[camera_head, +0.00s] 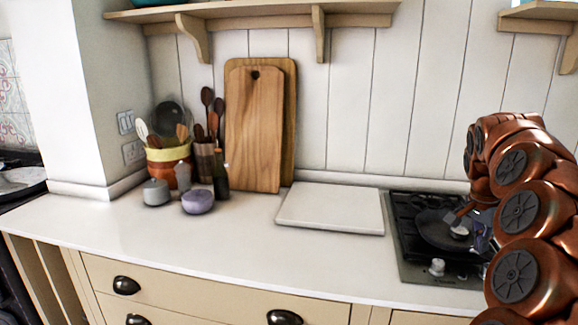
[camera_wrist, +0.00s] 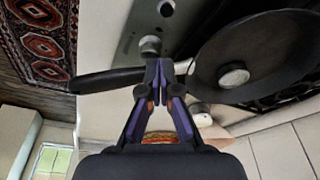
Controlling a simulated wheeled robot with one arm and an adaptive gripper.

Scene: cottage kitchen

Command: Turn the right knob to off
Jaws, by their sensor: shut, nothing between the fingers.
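The dark hob (camera_head: 410,262) is at the right of the counter in the head view, with a pale knob (camera_head: 437,267) on its front part. In the wrist view, a grey knob (camera_wrist: 150,44) is just beyond my fingertips, and another round knob (camera_wrist: 166,8) is at the top edge. In the head view my arm hides part of the hob. No knob's setting is readable.
A black pan (camera_wrist: 220,45) with a pale round knob in its middle is on the hob, beside my fingers. A black handle (camera_wrist: 105,80) stretches left past the fingertips. A white board (camera_head: 330,208) lies left of the hob. The counter (camera_head: 130,235) is mostly clear.

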